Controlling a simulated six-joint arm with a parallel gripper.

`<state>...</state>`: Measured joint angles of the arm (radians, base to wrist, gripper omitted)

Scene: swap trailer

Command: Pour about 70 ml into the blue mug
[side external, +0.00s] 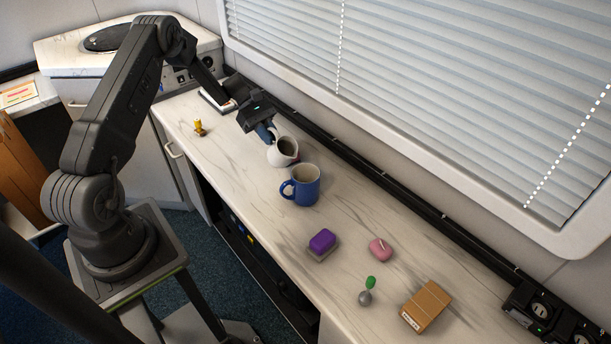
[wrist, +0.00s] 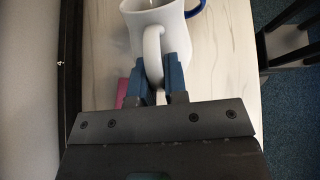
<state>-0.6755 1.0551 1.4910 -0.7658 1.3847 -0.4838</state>
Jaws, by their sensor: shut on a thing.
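The blue mug (side external: 302,186) stands upright on the counter, its handle toward the left of the side view. My gripper (side external: 270,135) is shut on the jug's handle. In the wrist view the blue fingers (wrist: 163,82) sit on both sides of the white handle, and the jug (wrist: 150,28) fills the top middle. I cannot tell whether the jug touches the counter.
On the counter (side external: 240,180) are a purple-topped sponge (side external: 322,242), a pink object (side external: 380,250), a small green and grey item (side external: 367,290), a cardboard box (side external: 426,306) and a small yellow item (side external: 199,127). A black rail (side external: 400,205) runs along the window wall.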

